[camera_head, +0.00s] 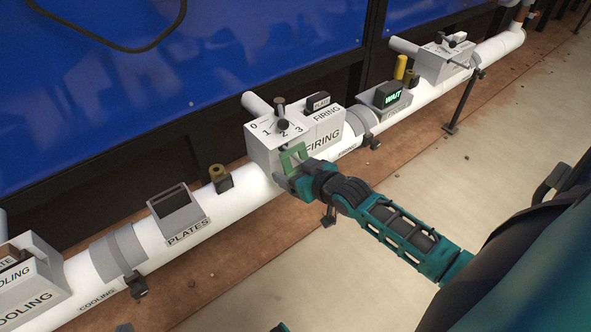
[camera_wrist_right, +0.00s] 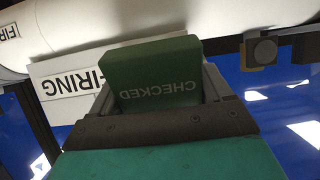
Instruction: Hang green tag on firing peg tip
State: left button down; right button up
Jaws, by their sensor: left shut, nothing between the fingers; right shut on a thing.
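The green tag (camera_head: 293,158) is a flat piece held upright at the front of the white FIRING box (camera_head: 262,150). In the right wrist view the tag (camera_wrist_right: 155,72) fills the middle, its word CHECKED upside down. My right gripper (camera_head: 291,168) is shut on it; its fingers (camera_wrist_right: 155,98) lie along both sides of the tag. The tag overlaps the box face in the head view; contact cannot be told. No firing peg tip shows clearly; the tag and gripper cover part of the box front. My left gripper is not clearly visible.
The floor (camera_head: 300,270) in front has free room.

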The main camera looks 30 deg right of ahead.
dwell(0.4)
jog(key=o, duration=1.1)
jog(key=shift+s, duration=0.1)
